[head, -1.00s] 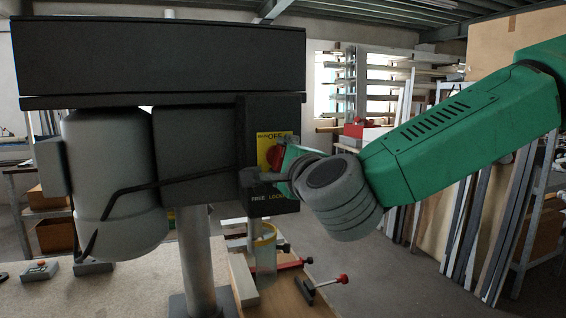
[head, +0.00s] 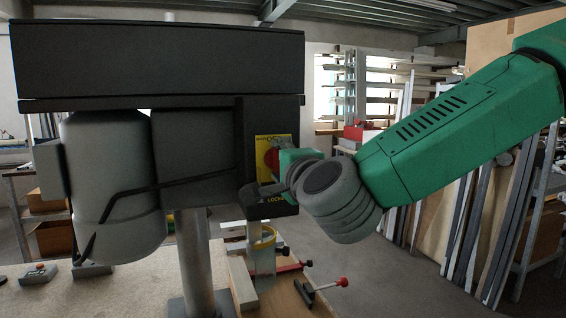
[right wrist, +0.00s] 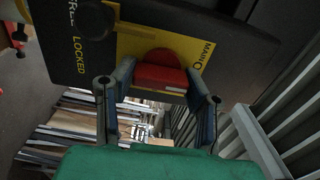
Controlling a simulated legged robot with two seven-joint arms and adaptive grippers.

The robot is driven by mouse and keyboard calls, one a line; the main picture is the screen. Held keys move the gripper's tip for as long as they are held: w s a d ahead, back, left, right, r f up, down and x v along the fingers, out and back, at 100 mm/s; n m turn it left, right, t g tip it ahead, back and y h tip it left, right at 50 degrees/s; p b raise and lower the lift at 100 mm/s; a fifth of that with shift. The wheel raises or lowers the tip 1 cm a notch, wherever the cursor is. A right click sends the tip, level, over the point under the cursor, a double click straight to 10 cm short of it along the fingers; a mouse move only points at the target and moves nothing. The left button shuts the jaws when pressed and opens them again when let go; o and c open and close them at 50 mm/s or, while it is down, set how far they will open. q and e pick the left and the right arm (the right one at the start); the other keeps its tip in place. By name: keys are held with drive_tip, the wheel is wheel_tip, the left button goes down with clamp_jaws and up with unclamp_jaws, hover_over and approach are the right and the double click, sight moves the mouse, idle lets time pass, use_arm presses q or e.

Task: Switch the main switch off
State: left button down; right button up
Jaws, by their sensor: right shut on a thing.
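The main switch is a red knob (head: 271,159) on a yellow plate (head: 262,143) at the right side of the dark machine head. In the right wrist view the red knob (right wrist: 162,73) sits between my two fingers, with part of the word "MAIN" on the yellow plate (right wrist: 140,40). My right gripper (head: 279,162) reaches in from the right and is shut on the knob. Its hand and wrist partly cover the plate and the lettering below in the head view. The knob's exact turn is hard to read. My left gripper is not in view.
A dark panel marked "LOCKED" (right wrist: 75,40) adjoins the switch. Below are a bench with a red-tipped lever (head: 342,282) and a yellow-rimmed clear cylinder (head: 264,255). Racks and leaning boards stand behind my right arm.

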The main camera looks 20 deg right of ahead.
drive_tip(key=o, duration=0.9)
drive_tip(key=shift+s+a+f, duration=0.1)
drive_tip(key=shift+a+f, duration=0.15)
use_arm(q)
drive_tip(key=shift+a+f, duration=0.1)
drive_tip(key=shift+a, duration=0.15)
use_arm(e)
drive_tip(key=shift+a+r, duration=0.1)
drive_tip(key=shift+a, duration=0.05)
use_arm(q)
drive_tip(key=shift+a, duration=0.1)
use_arm(e)
drive_tip(key=shift+a, duration=0.1)
drive_tip(key=shift+s, duration=0.1)
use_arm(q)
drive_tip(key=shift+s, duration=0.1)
use_arm(e)
drive_tip(key=s, duration=1.1)
drive_tip(key=shift+s, duration=0.25)
drive_tip(key=shift+d, duration=0.2)
